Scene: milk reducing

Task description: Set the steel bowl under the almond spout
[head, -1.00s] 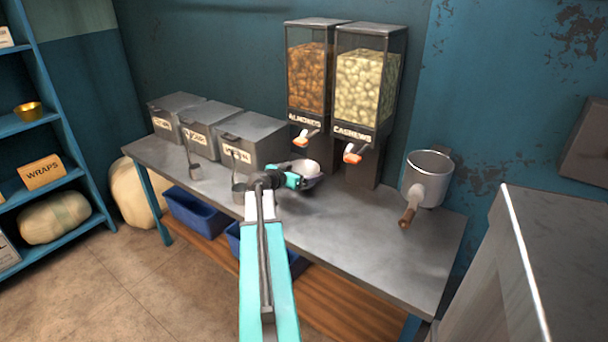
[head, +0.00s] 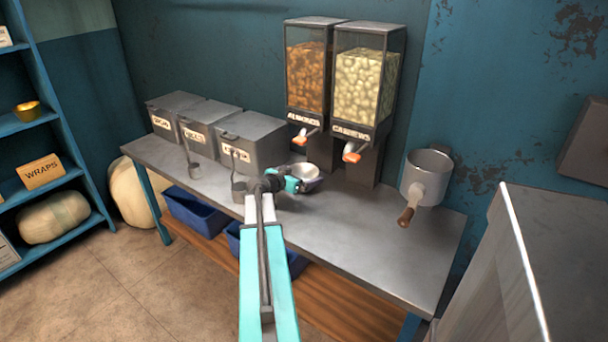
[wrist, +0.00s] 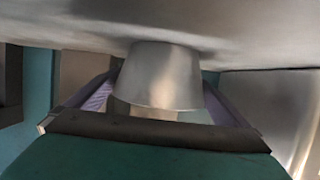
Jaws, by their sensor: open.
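The steel bowl (head: 307,171) is on the steel counter, below the orange-tipped almond spout (head: 301,138) in the head view, with its pale inside facing up. The exact front-to-back alignment with the spout is hard to tell. My gripper (head: 299,186) is at the bowl's near left side, its jaws open. In the wrist view the bowl (wrist: 162,75) shows as a tapered steel shape, and the purple fingers of my gripper (wrist: 158,104) lie on either side of it. The bowl hides part of the fingertips.
The almond dispenser (head: 307,75) stands beside the cashew dispenser (head: 365,88) with its own orange spout (head: 351,153). Lidded steel bins (head: 255,145) with hanging scoops line the left. The counter (head: 390,245) is clear at front right.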

